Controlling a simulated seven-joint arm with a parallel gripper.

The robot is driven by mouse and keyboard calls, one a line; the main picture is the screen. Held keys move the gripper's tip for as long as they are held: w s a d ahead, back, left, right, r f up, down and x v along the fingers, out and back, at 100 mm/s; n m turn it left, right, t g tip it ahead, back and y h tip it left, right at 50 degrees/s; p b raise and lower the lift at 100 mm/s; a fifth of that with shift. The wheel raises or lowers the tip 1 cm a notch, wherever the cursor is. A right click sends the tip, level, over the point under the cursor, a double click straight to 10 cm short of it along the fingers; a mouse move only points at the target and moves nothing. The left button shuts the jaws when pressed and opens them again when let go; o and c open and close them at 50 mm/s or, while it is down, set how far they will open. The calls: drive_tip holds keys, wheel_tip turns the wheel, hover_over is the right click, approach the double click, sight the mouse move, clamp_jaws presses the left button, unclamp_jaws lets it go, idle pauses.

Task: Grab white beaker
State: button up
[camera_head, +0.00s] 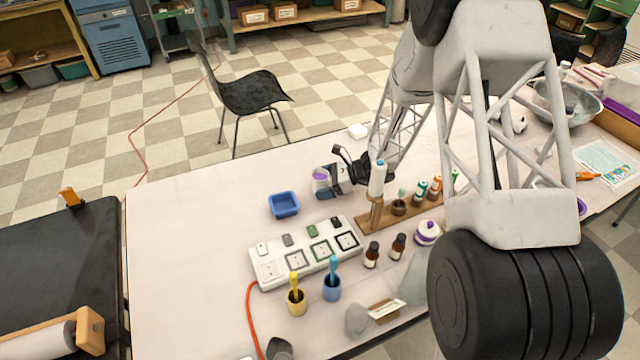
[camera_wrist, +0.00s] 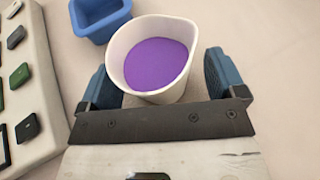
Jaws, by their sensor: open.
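The white beaker (camera_wrist: 123,51) holds purple liquid and stands upright in the wrist view. My gripper (camera_wrist: 160,80) is open, with one blue-padded finger on each side of the beaker's lower part. A gap shows at the right finger; on the left the finger is close to the wall, and I cannot tell if it touches. In the head view the beaker (camera_head: 320,184) stands on the table behind the power strip, and my gripper (camera_head: 330,178) is around it from the right, partly hiding it.
A blue square bowl (camera_head: 284,204) sits left of the beaker. A white power strip (camera_head: 305,252) lies in front. A wooden rack (camera_head: 375,220) with bottles stands at the right, near my arm. Yellow (camera_head: 296,302) and blue (camera_head: 332,288) cups stand nearer. The table's left part is clear.

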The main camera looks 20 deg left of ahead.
drive_tip(key=c, duration=1.1)
drive_tip(key=shift+o, duration=0.2)
drive_tip(key=shift+r, duration=0.3)
wheel_tip(320, 180, up, 9)
idle(0.9)
drive_tip(key=shift+r, duration=0.25)
idle(0.6)
